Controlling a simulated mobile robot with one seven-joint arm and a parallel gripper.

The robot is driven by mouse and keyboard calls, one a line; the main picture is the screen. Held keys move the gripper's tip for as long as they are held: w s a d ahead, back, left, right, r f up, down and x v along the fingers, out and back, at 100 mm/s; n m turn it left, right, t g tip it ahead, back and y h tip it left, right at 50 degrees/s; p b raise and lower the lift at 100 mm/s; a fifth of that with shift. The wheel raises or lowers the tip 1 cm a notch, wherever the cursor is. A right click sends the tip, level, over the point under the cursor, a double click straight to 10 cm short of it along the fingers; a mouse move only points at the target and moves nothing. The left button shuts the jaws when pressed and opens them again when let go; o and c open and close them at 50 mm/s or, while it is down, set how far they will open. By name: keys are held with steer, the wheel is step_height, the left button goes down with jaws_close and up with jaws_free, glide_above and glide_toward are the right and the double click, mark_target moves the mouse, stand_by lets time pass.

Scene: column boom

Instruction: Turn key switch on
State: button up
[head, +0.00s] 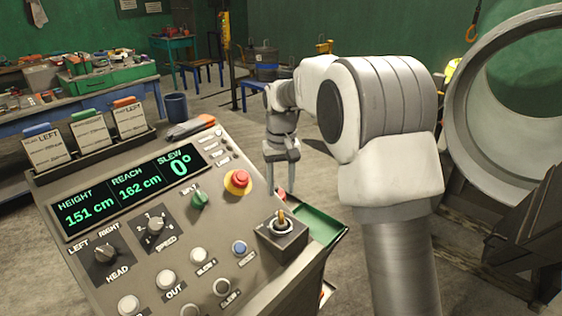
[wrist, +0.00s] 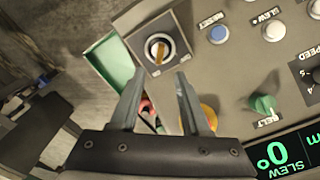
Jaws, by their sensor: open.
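The key switch (head: 281,226) is a round metal ring with a brass-orange key in a dark square box at the right front corner of the grey control panel. In the wrist view the key switch (wrist: 160,49) is near the top centre, just beyond the fingertips. The key stands in the slot; whether it is on or off I cannot tell. My gripper (head: 281,186) points down behind the panel's right edge in the head view. In the wrist view my gripper (wrist: 158,75) has its two fingers apart with nothing between them.
A red stop button (head: 237,182) on a yellow collar and a green knob (head: 199,200) are near the key switch. A blue button (head: 239,247) is left of it. A green tray (head: 318,226) juts out at the right. A large grey ring (head: 467,110) stands far right.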

step_height(320, 180, up, 8)
steer(key=shift+f, duration=0.25)
steer(key=s+d+r+t, duration=0.1)
steer(key=s+d+r, duration=0.15)
steer(key=s, duration=0.25)
steer(key=s+d+r+m+t, duration=0.1)
steer(key=s+d+r, duration=0.15)
steer(key=s, duration=0.35)
steer(key=s+d+r+t, duration=0.1)
steer(key=s+d+r, duration=0.15)
steer(key=s, duration=0.25)
steer(key=s+d+f+t, duration=0.1)
steer(key=s+f, duration=0.1)
steer(key=s, duration=0.5)
steer(key=s+d+f+t, duration=0.1)
steer(key=s+d+f, duration=0.1)
steer(key=s, duration=0.5)
steer(key=shift+s+d+m+t, duration=0.2)
steer(key=shift+s+m+t, duration=0.1)
steer(key=shift+m, duration=0.1)
